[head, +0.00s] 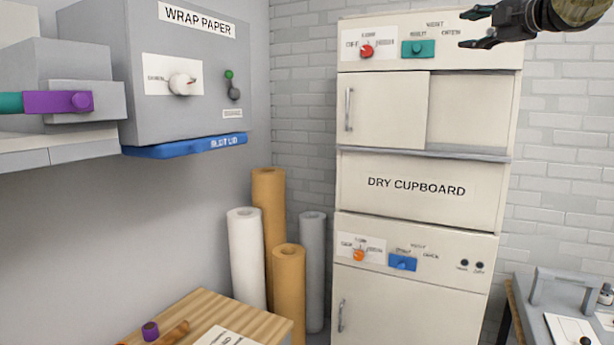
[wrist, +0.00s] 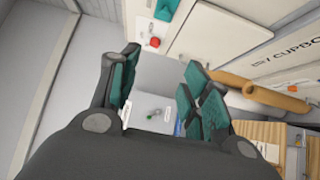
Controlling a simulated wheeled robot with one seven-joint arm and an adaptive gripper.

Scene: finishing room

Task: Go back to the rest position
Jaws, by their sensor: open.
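My gripper (head: 478,28) is at the top right of the head view, in front of the upper part of the dry cupboard (head: 400,187). Its dark fingers with teal pads are apart and nothing is between them. In the wrist view my gripper (wrist: 158,90) also shows open and empty, with the wrap paper box (wrist: 158,75) visible beyond the fingers.
The grey wrap paper box (head: 185,110) with a blue lid (head: 187,147) is at the left. Several paper rolls (head: 247,260) stand in the corner. A wooden table (head: 215,306) is at the bottom, another bench (head: 548,290) at the lower right.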

